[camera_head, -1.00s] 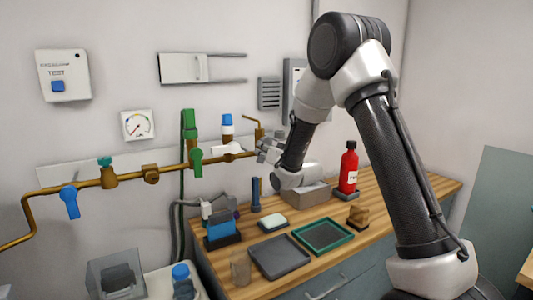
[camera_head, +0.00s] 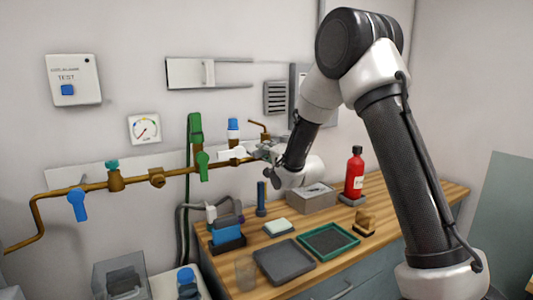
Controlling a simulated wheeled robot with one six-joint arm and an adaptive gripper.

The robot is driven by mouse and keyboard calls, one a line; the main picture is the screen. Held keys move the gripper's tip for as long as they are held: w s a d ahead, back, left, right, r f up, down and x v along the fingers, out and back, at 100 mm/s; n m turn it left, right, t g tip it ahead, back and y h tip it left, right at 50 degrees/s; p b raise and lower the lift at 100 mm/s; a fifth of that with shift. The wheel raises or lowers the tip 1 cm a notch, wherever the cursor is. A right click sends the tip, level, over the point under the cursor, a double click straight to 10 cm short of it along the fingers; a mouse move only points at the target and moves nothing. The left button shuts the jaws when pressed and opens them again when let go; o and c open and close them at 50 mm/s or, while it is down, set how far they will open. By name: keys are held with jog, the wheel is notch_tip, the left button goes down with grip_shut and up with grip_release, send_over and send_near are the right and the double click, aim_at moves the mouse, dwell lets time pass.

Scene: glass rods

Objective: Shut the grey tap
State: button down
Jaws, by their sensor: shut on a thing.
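A brass pipe (camera_head: 135,181) runs along the wall with several taps on it. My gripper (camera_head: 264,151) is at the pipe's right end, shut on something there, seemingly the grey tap. The fingers and wrist hide most of that spot, so I cannot make out the tap's lever or its angle. Just left of the gripper is a white tap lever (camera_head: 231,154), lying roughly along the pipe. Further left are a green tap lever (camera_head: 203,166) and a blue tap lever (camera_head: 77,204), both hanging down.
A gauge (camera_head: 145,129) and a test box (camera_head: 76,80) are on the wall. On the wooden bench below stand a red bottle (camera_head: 354,173), a grey box (camera_head: 311,198), a dark tray (camera_head: 283,260) and a green-rimmed tray (camera_head: 328,256). My arm fills the right side.

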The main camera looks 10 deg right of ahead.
jog(key=shift+r+m, duration=0.15)
jog(key=shift+m, duration=0.6)
jog(key=shift+r+m, duration=0.15)
jog(key=shift+m, duration=0.6)
jog(key=c, duration=1.3)
grip_release()
jog(key=shift+o, duration=0.2)
jog(key=shift+s, duration=0.1)
jog(key=v, duration=1.2)
